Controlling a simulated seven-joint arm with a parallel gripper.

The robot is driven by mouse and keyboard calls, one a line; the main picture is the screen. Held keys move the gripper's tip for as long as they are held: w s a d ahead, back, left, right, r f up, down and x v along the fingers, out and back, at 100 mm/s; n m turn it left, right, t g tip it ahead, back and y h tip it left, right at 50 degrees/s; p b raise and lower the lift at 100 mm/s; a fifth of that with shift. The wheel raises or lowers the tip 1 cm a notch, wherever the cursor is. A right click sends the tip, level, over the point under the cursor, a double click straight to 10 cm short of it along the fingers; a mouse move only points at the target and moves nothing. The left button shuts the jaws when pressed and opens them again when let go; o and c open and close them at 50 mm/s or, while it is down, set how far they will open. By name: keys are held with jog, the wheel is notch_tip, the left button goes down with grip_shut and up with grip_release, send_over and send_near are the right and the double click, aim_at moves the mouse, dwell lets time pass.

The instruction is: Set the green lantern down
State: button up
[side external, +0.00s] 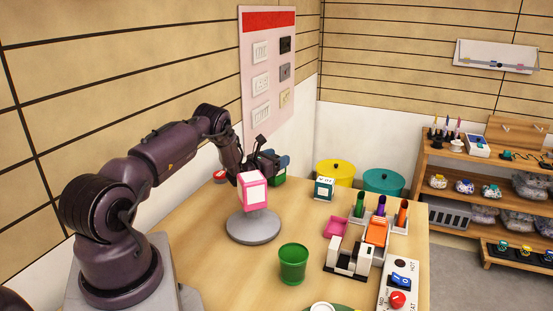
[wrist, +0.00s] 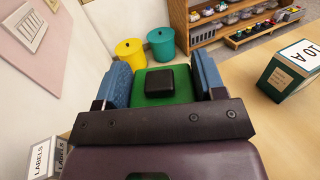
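The green lantern (wrist: 183,92) has a black cap and sits between the two blue finger pads of my gripper (wrist: 162,85) in the wrist view. Both pads appear to touch its sides. In the side external view my gripper (side external: 268,161) is at the far left of the table, behind a pink box. Only a small part of the green lantern (side external: 280,179) shows there, below the fingers. Its base is hidden, so I cannot tell whether it touches the table.
The pink box (side external: 252,190) is over a round grey stand (side external: 253,228). A green cup (side external: 293,263), a dark green labelled box (side external: 324,189), and an organizer with coloured tubes (side external: 398,226) stand nearby. Yellow (side external: 335,173) and teal (side external: 384,181) bins are beyond the table.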

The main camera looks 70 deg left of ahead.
jog(key=o, duration=0.3)
jog(key=shift+s, duration=0.1)
jog(key=v, duration=1.2)
